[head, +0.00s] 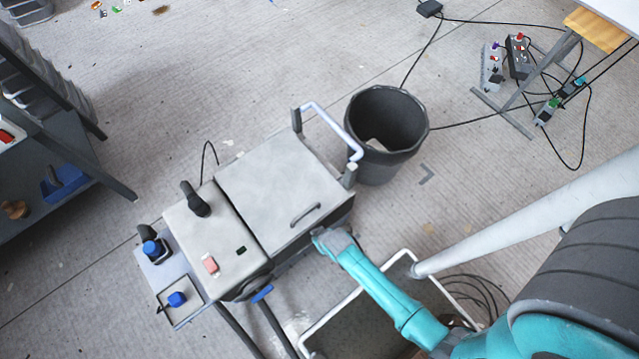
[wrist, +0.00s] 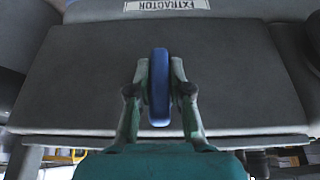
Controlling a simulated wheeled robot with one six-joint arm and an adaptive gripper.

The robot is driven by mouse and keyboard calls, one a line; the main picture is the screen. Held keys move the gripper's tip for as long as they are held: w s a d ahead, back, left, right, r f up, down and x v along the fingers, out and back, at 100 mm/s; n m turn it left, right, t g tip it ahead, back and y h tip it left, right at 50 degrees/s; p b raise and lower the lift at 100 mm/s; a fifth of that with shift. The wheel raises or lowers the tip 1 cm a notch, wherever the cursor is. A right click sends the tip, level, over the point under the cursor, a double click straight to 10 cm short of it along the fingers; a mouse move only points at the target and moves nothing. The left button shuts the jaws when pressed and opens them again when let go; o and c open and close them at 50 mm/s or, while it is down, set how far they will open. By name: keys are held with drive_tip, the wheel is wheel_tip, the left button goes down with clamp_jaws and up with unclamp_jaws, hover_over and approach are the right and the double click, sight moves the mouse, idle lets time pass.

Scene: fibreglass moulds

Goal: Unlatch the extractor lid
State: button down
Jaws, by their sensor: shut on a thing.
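The extractor (head: 224,232) is a grey box machine whose wide flat lid (head: 275,180) lies closed, with a dark handle (head: 305,214) near its front edge. In the wrist view, its dark grey front panel (wrist: 75,80) fills most of the picture, below an upside-down EXTRACTOR label (wrist: 167,5). A blue upright latch (wrist: 159,110) stands out from the middle of the panel. My gripper (wrist: 159,80) has one finger on each side of the latch and is shut on it. In the head view, my gripper (head: 323,239) is at the front side; the latch is hidden there.
A black bin (head: 388,128) stands behind the extractor, near a pale blue bar (head: 331,125). A white-framed cart or tray (head: 310,335) lies under my arm. A shelf (head: 60,150) is at left, a table (head: 590,28) at upper right. Cables cross the floor.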

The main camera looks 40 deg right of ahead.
drive_tip(key=c, duration=1.1)
unclamp_jaws()
drive_tip(key=shift+s+r, duration=0.1)
drive_tip(key=v, duration=1.1)
drive_tip(key=shift+s+r, duration=0.1)
drive_tip(key=shift+r, duration=0.3)
drive_tip(key=s+r+t, duration=0.3)
drive_tip(key=s+r, duration=0.2)
drive_tip(key=r, duration=0.6)
drive_tip(key=s+r+t, duration=0.4)
drive_tip(key=s+r, duration=0.1)
drive_tip(key=r, duration=0.6)
drive_tip(key=s+r+t, duration=0.3)
drive_tip(key=s+r, duration=0.2)
drive_tip(key=r, duration=0.7)
drive_tip(key=shift+d+r, duration=0.1)
